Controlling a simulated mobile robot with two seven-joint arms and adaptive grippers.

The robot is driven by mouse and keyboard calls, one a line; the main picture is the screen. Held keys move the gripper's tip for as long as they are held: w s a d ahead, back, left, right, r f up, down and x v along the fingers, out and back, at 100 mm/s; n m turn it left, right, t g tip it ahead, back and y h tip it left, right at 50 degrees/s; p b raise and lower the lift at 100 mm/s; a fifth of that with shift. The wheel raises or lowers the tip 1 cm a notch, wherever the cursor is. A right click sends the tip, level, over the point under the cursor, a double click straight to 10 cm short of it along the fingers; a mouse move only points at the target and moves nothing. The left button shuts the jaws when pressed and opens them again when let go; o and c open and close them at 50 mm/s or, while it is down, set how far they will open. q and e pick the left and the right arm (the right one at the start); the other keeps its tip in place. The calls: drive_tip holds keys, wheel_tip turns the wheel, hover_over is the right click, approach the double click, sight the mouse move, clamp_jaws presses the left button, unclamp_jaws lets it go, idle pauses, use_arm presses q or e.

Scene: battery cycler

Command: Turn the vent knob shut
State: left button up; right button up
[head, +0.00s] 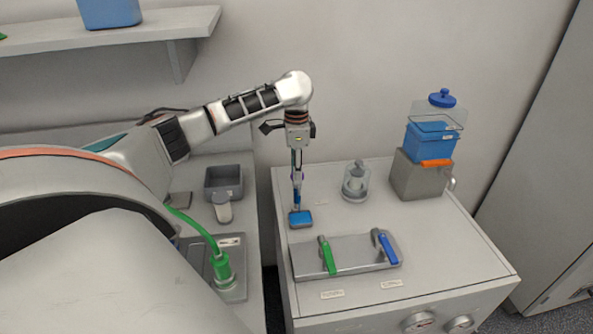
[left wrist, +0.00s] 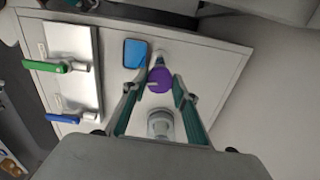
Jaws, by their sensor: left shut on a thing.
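A purple round knob (left wrist: 160,81) sits between the fingers of my left gripper (left wrist: 157,88) in the left wrist view. The fingers are closed on its two sides. In the head view my left gripper (head: 297,172) points straight down over the back left of the white cabinet top. The fingers mostly hide the knob in the head view. I cannot read its turn position. My right gripper is not in view.
A grey plate (head: 350,266) with a green lever (head: 327,256) and a blue lever (head: 385,247) lies in front. A clear jar (head: 355,184) stands to the right, with a grey box (head: 412,178) beyond it. Two round dials (head: 418,322) are on the cabinet front.

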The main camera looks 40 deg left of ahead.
use_arm(q)
drive_tip(key=shift+m, duration=1.2)
drive_tip(key=o, duration=1.1)
wheel_tip(320, 180, up, 12)
